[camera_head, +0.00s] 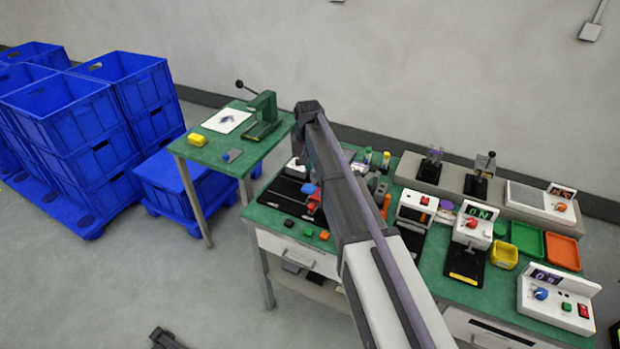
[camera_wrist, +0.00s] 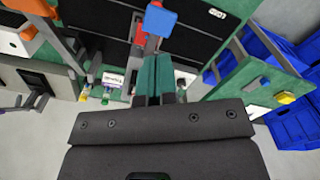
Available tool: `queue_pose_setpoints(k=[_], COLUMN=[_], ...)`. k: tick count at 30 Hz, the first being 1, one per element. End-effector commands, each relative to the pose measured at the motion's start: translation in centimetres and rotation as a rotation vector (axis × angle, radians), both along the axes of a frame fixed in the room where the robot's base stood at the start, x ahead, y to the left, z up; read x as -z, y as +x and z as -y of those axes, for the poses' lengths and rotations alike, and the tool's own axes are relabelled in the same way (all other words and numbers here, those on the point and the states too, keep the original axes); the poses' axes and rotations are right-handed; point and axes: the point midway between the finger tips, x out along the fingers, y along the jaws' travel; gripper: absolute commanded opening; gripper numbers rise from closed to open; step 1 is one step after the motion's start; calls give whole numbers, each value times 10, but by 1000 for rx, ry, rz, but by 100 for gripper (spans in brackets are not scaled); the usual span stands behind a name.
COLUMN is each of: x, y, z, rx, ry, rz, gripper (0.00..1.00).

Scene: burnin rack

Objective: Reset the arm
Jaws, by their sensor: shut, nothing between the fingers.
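My gripper (camera_wrist: 153,66) shows in the wrist view with its two green-padded fingers pressed together, empty. The fingers cannot be made out clearly there.
A black panel (camera_head: 282,201) lies on the bench's left part. Boxes with knobs, a yellow bin (camera_head: 504,254), a green tray (camera_head: 527,239) and an orange tray (camera_head: 562,251) stand to the right. A side table (camera_head: 215,150) holds a green press (camera_head: 263,115). Blue crates (camera_head: 90,128) are stacked at left.

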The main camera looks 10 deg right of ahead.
Motion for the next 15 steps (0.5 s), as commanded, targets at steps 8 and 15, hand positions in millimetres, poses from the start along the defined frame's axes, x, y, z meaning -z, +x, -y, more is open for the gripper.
queue_pose_setpoints(k=[8,15], x=[-5,-1], y=[0,-89], z=[0,1], rx=[0,-80], ry=[0,-1], rz=[0,-1], gripper=[0,0])
